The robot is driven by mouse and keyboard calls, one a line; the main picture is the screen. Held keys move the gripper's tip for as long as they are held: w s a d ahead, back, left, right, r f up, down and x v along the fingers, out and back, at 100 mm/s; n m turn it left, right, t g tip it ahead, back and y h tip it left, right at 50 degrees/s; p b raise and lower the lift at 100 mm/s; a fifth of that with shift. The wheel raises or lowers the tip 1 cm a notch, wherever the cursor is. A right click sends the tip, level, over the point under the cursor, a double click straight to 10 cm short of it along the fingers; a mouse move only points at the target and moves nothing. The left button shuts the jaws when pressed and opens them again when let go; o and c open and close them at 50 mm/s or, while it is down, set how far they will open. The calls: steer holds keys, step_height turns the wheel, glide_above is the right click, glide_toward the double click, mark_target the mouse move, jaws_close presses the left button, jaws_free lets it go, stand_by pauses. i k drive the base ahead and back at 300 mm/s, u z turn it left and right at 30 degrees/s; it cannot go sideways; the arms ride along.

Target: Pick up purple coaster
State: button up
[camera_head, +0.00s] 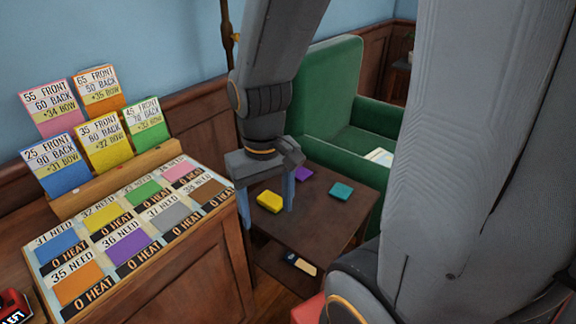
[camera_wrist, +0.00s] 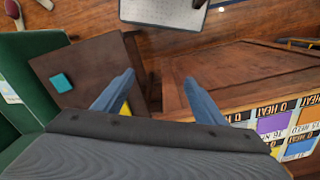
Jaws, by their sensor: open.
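The purple coaster (camera_head: 304,174) lies on the small dark wood table (camera_head: 325,215), near its far left side. It is partly hidden behind my gripper in the head view, and I do not see it in the wrist view. My gripper (camera_head: 268,216) is open and points down near the left part of this table. Its fingers (camera_wrist: 158,77) are apart with nothing between them. A yellow coaster (camera_head: 269,202) shows between the fingers in the head view, and a sliver of it (camera_wrist: 125,109) shows beside one finger in the wrist view. A teal coaster (camera_head: 341,190) lies to the right.
A wooden cabinet (camera_head: 190,285) at left carries a board of coloured cards (camera_head: 125,252), including a purple one, and a rack of upright cards (camera_head: 103,143). A green armchair (camera_head: 330,95) stands behind the table.

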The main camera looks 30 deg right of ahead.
mark_target(301, 174)
steer(key=k, duration=1.3)
steer(key=z, duration=0.75)
steer(key=i, duration=1.4)
steer(key=u, duration=0.35)
